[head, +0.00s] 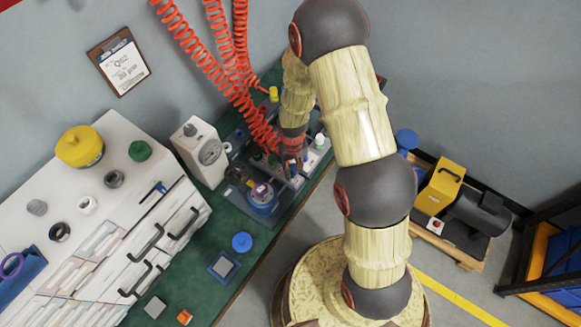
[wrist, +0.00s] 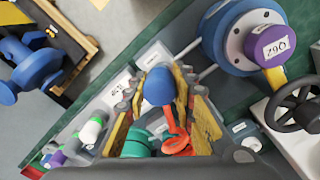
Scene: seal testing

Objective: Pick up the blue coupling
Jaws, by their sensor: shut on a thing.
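The blue coupling (wrist: 158,86) shows in the wrist view as a rounded blue piece between the two fingers of my gripper (wrist: 162,100). The fingers are shut on it. An orange-red piece (wrist: 175,132) lies just below it in the picture, and I cannot tell whether they are joined. In the head view my gripper (head: 292,168) is low over the green bench, and the coupling cannot be made out clearly there. I cannot tell whether the coupling is clear of its place.
A blue flanged body (wrist: 228,42) with a purple Q62 cap stands close by. A teal-green coupling (wrist: 138,143) is near the fingers. Orange coiled hoses (head: 205,60) hang beside my arm. A white press-like device (head: 201,150) and drawers (head: 150,240) stand to the left.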

